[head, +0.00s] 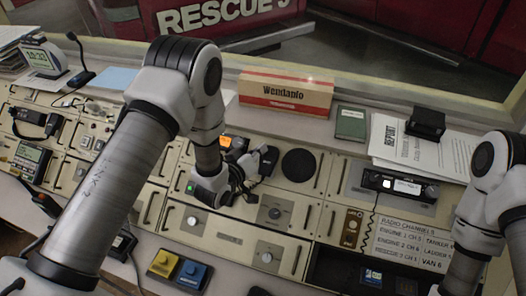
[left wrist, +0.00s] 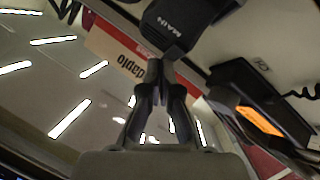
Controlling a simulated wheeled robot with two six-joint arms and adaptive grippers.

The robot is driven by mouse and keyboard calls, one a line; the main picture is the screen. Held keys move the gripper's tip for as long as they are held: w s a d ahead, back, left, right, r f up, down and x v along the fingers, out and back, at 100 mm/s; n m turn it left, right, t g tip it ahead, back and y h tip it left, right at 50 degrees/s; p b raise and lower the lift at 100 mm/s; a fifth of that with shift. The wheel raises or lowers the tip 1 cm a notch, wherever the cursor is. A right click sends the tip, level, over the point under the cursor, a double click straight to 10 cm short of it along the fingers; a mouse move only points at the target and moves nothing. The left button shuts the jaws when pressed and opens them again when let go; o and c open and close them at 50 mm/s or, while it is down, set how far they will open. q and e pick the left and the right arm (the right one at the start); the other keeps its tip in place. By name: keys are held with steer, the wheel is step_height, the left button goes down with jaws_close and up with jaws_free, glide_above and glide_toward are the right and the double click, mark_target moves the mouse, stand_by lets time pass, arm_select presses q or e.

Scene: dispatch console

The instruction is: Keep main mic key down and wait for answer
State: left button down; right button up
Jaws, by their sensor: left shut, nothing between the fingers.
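The black main mic, marked "MAIN" (left wrist: 175,28), shows at the top of the left wrist view. In the head view a black part (head: 268,160) beside my left gripper may be this mic, partly hidden. My left gripper (left wrist: 158,68) is shut and empty, its fingertips at the lower edge of the main mic. I cannot tell whether they touch it or whether its key is down. In the head view my left gripper (head: 250,172) is over the middle of the console. My right arm enters at the right; its gripper is out of view.
A black device with an orange strip (left wrist: 260,120) is close by the fingers. A round black speaker (head: 300,163) lies right of my left gripper. A "Wendanfo" box (head: 284,92) stands behind. A radio (head: 400,185) and a gooseneck mic (head: 82,76) stand farther off.

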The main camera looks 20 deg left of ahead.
arm_select(q)
steer(key=shift+w+f+b, duration=0.2)
steer(key=shift+f+b, duration=0.15)
steer(key=shift+b, duration=0.05)
arm_select(e)
steer(key=shift+f, duration=0.35)
arm_select(q)
steer(key=shift+r, duration=0.1)
arm_select(e)
steer(key=shift+r, duration=0.1)
stand_by(2.1)
arm_select(q)
steer(key=shift+s+r+p, duration=0.35)
steer(key=shift+r+p, duration=0.25)
arm_select(e)
steer(key=shift+r, duration=0.45)
arm_select(q)
steer(key=shift+s, duration=0.1)
steer(key=shift+r, duration=0.25)
arm_select(e)
steer(key=shift+r, duration=0.2)
arm_select(q)
steer(key=s+r+p, duration=0.1)
steer(key=r, duration=0.1)
steer(key=s+r+p, duration=0.1)
steer(key=p, duration=0.1)
steer(key=shift+s+r, duration=0.35)
arm_select(e)
step_height(320, 180, up, 3)
steer(key=shift+f, duration=0.1)
